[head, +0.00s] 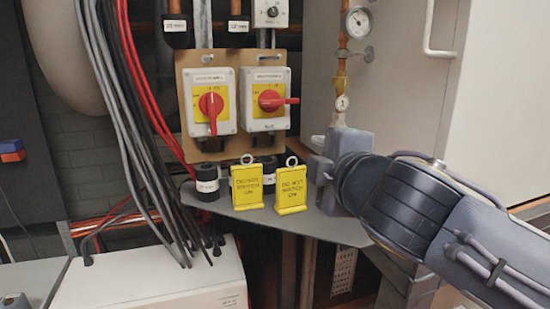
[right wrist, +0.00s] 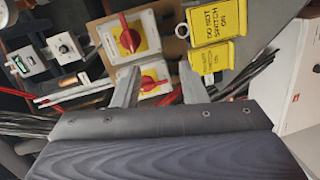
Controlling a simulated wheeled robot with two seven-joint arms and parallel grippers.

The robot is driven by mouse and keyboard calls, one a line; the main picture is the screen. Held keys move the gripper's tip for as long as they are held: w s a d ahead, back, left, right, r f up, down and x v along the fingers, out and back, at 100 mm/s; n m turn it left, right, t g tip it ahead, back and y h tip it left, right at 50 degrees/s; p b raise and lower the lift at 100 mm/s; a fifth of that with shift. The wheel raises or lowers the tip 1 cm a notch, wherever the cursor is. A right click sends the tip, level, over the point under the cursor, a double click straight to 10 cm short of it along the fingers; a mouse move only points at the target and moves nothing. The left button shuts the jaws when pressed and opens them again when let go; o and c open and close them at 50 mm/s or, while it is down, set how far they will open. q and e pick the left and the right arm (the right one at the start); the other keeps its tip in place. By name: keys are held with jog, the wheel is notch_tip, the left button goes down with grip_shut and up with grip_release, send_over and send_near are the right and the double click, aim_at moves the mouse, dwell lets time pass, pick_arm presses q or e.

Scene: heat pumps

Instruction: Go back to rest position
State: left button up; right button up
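My right gripper (head: 318,170) is in front of the panel, to the right of the switches and above the grey shelf. In the right wrist view its two fingers (right wrist: 157,70) stand apart with nothing held between them. The left rotary switch (head: 210,103) has its red handle upright. The right rotary switch (head: 267,100) has its red handle level. Two yellow "do not switch on" tags stand on the shelf, a left one (head: 246,187) and a right one (head: 291,190), both apart from the gripper. My left gripper is not in view.
The grey shelf (head: 262,217) juts out below the switches. A pipe with a gauge (head: 357,22) rises behind my right arm, beside a pale cabinet (head: 420,85). Black, grey and red cables (head: 130,100) hang at left above a white box (head: 160,280).

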jog(key=s+d+f+m+g+h, duration=0.1)
jog(key=s+d+f+m+g, duration=0.3)
jog(key=d+f, duration=0.4)
jog(key=s+d+f+m+g+h, duration=0.25)
jog(key=d+f+m, duration=0.35)
jog(key=f, duration=0.5)
jog(key=s+f+m+g+y, duration=0.3)
jog(key=s+f+m, duration=0.7)
jog(key=s+f, duration=0.5)
jog(key=shift+s+a+f+m+g+y, duration=0.2)
jog(key=shift+s+m+g+y, duration=0.2)
jog(key=shift+s+g, duration=0.1)
